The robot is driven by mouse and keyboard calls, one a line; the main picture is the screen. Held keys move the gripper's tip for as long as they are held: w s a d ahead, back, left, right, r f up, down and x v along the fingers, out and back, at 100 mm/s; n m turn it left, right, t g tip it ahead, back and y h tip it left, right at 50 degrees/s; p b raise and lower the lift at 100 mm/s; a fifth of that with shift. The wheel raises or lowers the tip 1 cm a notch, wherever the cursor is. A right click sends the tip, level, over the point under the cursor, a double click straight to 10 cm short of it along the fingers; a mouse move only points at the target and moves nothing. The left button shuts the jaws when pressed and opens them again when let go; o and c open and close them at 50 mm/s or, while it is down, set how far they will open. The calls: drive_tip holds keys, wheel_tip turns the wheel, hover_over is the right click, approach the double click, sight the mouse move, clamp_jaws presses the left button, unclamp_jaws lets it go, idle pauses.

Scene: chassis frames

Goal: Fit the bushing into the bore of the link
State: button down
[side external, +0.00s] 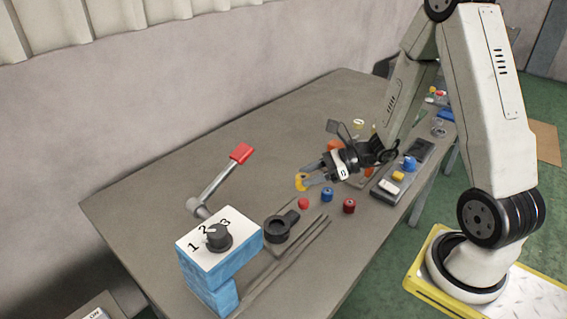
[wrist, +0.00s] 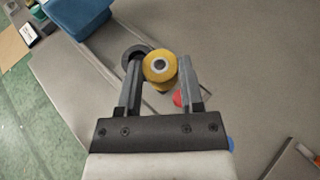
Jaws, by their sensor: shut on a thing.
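The yellow bushing (side external: 299,182) is held at the tips of my gripper (side external: 308,181), above the table. In the wrist view the yellow bushing (wrist: 160,66) sits between the two fingers of my gripper (wrist: 161,75), its round end with a dark centre facing the camera. The link (side external: 277,229) is dark, with a large ring and a short arm, and lies on the table to the lower left of my gripper. In the wrist view the dark ring of the link (wrist: 129,57) shows partly behind the left finger and the bushing. The bushing is apart from the link in the side view.
A red piece (side external: 303,203), a blue piece (side external: 327,195) and a dark red piece (side external: 348,206) stand near the link. A blue box with a dial (side external: 207,241) and a red-handled lever (side external: 241,154) stand left. A grey button panel (side external: 385,191) lies right. The table's back is clear.

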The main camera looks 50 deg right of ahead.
drive_tip(key=w+a+n+g+y, duration=0.1)
drive_tip(key=a+n+g, duration=0.3)
drive_tip(key=a, duration=0.4)
drive_tip(key=shift+w+y, duration=0.25)
drive_tip(key=shift+y, duration=0.55)
drive_tip(key=shift+f, duration=2.25)
drive_tip(key=shift+f, duration=1.75)
drive_tip(key=shift+f, duration=0.1)
drive_tip(key=shift+c, duration=1.2)
unclamp_jaws()
